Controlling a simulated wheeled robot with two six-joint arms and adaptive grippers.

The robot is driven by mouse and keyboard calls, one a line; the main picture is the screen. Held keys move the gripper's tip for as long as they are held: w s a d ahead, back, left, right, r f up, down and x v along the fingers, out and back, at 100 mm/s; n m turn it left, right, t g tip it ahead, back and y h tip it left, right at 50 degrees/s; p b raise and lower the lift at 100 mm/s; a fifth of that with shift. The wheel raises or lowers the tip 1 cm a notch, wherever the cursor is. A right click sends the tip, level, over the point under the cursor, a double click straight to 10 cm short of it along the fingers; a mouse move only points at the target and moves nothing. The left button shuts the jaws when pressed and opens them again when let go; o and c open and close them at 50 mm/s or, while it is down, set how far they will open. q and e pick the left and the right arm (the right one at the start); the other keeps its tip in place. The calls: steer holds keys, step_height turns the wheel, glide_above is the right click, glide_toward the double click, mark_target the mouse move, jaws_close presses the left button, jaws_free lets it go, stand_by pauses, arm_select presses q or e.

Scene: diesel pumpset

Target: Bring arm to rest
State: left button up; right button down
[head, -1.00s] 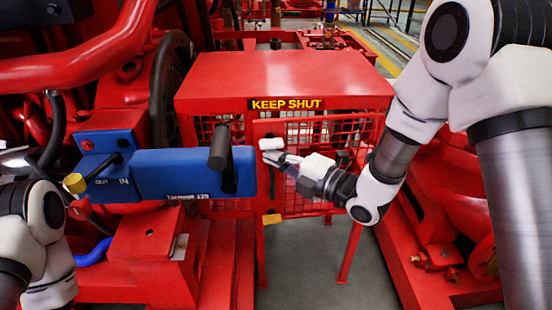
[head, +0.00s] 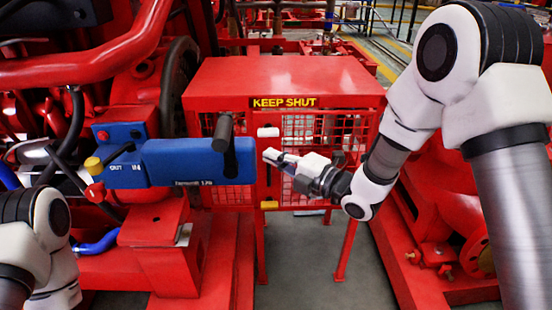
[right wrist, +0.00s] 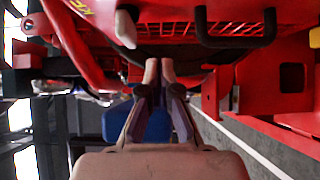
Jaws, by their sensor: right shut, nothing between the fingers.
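My right gripper (head: 272,156) is in front of the red mesh guard door in the head view, to the right of the blue starter box. Its fingers are shut with nothing between them. The right wrist view shows the two pale fingertips (right wrist: 160,70) together. My right arm (head: 410,130) reaches in from the right with its elbow bent. My left arm (head: 40,235) shows at the lower left edge; its gripper is out of sight.
The red guard box marked KEEP SHUT (head: 285,80) has a mesh door (head: 325,130) with a white block (head: 268,132) and a yellow block (head: 269,205). Grey floor (head: 305,255) is clear below.

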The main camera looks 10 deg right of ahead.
steer(key=p+v, duration=0.2)
steer(key=v, duration=0.6)
steer(key=s+f+m+g+h, duration=0.25)
steer(key=s+f, duration=0.25)
steer(key=f, duration=0.5)
steer(key=s+f+m+g+h, duration=0.25)
steer(key=s+f, duration=0.25)
steer(key=f, duration=0.5)
steer(key=s+f+m+g+h, duration=0.1)
steer(key=s+f+m+g, duration=0.3)
steer(key=f, duration=0.6)
steer(key=s+d+f+m+g+h, duration=0.3)
steer(key=s+m, duration=0.4)
steer(key=m, duration=0.2)
steer(key=s+d+f+m+g+h, duration=0.2)
steer(key=s+d+f+m, duration=0.15)
steer(key=s+m, duration=0.4)
step_height(320, 180, up, 35)
steer(key=p, duration=3.4)
steer(key=shift+f+m, duration=0.25)
steer(key=shift+m, duration=0.1)
steer(key=shift+w, duration=0.1)
